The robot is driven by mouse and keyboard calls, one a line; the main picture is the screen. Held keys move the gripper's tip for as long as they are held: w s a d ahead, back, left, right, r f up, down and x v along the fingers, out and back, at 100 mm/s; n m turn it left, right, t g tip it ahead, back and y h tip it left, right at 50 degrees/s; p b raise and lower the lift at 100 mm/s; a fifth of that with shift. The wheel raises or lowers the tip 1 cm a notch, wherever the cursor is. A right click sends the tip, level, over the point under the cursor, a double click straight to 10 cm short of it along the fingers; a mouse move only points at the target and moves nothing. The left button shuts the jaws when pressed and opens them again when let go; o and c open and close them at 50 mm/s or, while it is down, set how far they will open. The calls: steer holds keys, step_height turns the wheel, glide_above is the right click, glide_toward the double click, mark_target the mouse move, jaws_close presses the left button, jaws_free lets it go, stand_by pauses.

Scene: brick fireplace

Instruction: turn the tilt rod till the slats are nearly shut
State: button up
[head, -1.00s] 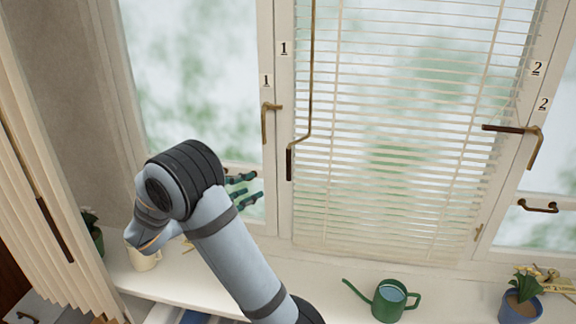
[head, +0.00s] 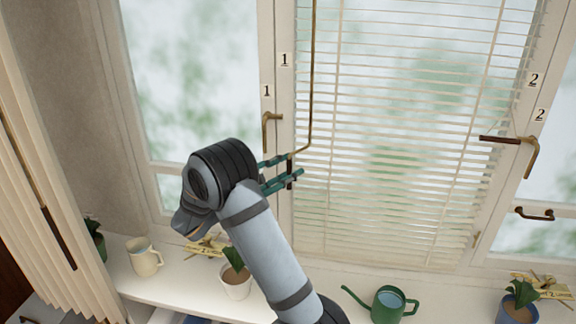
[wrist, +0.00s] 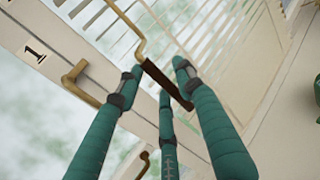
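The tilt rod (head: 312,85) is a thin brass rod hanging in front of the left side of the blind, cranked at its lower end to a dark handle (head: 289,180). The blind's slats (head: 400,140) are open, with the blurred green outside showing between them. My gripper (head: 286,172) has its teal fingers at the dark handle. In the wrist view the handle (wrist: 165,83) lies between the spread fingertips (wrist: 158,77), with gaps visible at the sides. The fingers look open around it; whether any finger touches it is unclear.
A brass window handle (head: 267,130) is close left of the rod; another window handle (head: 529,155) is at the right. On the sill stand a cream mug (head: 144,262), a white plant pot (head: 236,288), a green watering can (head: 388,305) and a blue pot (head: 516,310).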

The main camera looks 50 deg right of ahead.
steer(key=shift+d, duration=0.35)
steer(key=shift+c, duration=0.2)
steer(key=c, duration=0.8)
jaws_close()
